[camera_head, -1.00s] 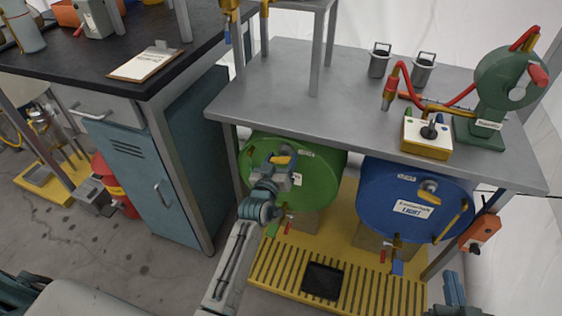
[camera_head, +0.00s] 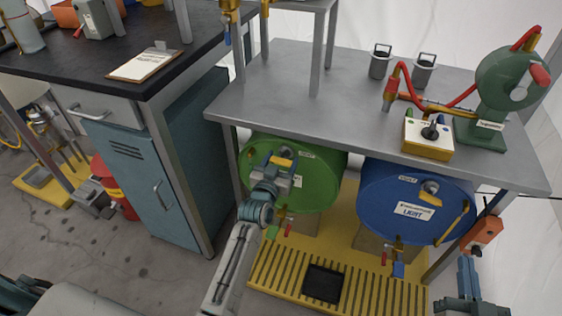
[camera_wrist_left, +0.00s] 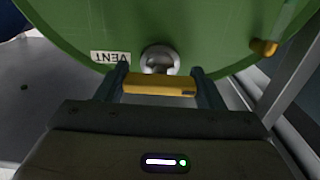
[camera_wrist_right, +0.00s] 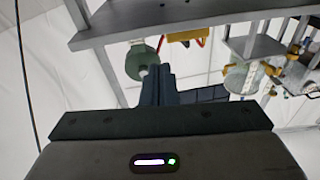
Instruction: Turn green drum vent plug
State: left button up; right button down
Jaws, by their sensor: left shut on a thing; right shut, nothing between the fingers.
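The green drum (camera_head: 318,183) lies on its side under the grey bench, its round face toward me. Its vent plug has a yellow bar handle (camera_wrist_left: 160,85) on a round metal stem (camera_wrist_left: 160,58), beside a "VENT" label (camera_wrist_left: 111,57) in the left wrist view. My left gripper (camera_head: 281,163) is at the drum's upper face, shut on the yellow handle, one finger at each end of it. The handle looks level in the left wrist view. My right gripper (camera_wrist_right: 157,84) is shut and empty; its arm shows low at the right in the head view.
A blue drum (camera_head: 390,215) lies to the right of the green one. Both rest over a yellow slatted tray (camera_head: 270,290). The grey bench top (camera_head: 290,95) overhangs the drums. A teal cabinet (camera_head: 150,185) stands to the left.

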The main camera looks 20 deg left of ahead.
pick_arm(q)
jog(key=shift+f, duration=0.1)
jog(key=o, duration=1)
jog(key=s, duration=1.1)
jog(key=shift+a, duration=0.2)
pick_arm(e)
jog(key=shift+r+t, duration=0.3)
jog(key=shift+r, duration=0.25)
